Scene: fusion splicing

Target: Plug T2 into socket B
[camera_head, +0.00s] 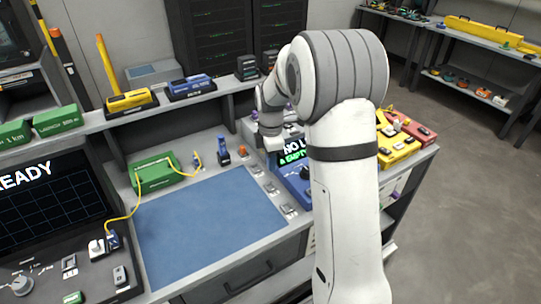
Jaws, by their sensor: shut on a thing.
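My gripper (271,142) is at the end of my white arm, low over the back of the bench, beside the blue device with a lit screen (293,172). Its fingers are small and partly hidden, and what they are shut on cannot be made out. A green box (155,175) on the bench has yellow cables; one runs to a blue plug (113,240) at the left console, and another ends near a small blue piece (196,158). I cannot read any T2 or socket B label. My arm hides part of the blue device.
A blue mat (205,225) covers the middle of the bench and is clear. Several small metal parts (272,188) line its right edge. A dark blue upright tool (223,150) and an orange piece (242,151) stand behind it. A yellow case (398,150) sits at right.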

